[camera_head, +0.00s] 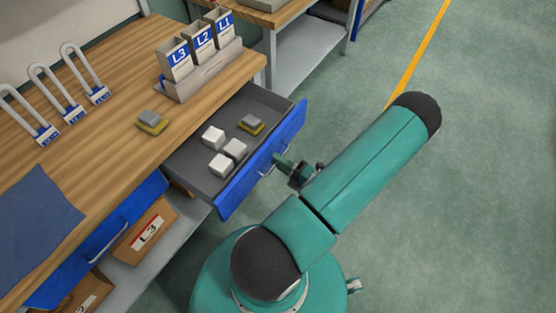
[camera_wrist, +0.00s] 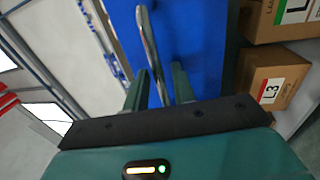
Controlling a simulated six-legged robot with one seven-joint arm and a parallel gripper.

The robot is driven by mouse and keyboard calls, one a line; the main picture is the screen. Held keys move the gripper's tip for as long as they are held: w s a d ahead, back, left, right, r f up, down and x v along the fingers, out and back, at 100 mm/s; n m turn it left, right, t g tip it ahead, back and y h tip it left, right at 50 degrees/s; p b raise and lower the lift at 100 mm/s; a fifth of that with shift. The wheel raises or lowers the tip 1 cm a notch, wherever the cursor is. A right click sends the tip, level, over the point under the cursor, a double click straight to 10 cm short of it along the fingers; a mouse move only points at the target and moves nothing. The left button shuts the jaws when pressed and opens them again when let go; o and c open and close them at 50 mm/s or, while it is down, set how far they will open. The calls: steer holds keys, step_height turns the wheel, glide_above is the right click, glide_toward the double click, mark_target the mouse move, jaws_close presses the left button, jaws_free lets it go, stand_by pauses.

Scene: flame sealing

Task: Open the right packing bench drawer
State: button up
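The right packing bench drawer (camera_head: 190,165) is pulled well out from under the wooden bench top. It has a grey inside and a blue front (camera_head: 236,185), which also fills the upper middle of the wrist view (camera_wrist: 205,45). Its metal bar handle (camera_head: 265,171) shows in the wrist view (camera_wrist: 148,42). My gripper (camera_head: 284,163) is at the drawer front, beside the handle. In the wrist view my two fingers (camera_wrist: 161,75) stand apart, with the handle running between them and gaps visible. Contact with the bar cannot be made out.
White blocks (camera_head: 221,152) and a grey-yellow block (camera_head: 251,124) lie in the drawer. The bench top (camera_head: 110,150) holds padlocks (camera_head: 72,114), labelled holders (camera_head: 200,45) and a blue mat (camera_head: 35,230). Another blue drawer (camera_head: 100,245) is at left, above cardboard boxes (camera_head: 145,228). Floor at right is clear.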

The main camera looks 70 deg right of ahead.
steer(key=v, duration=1.3)
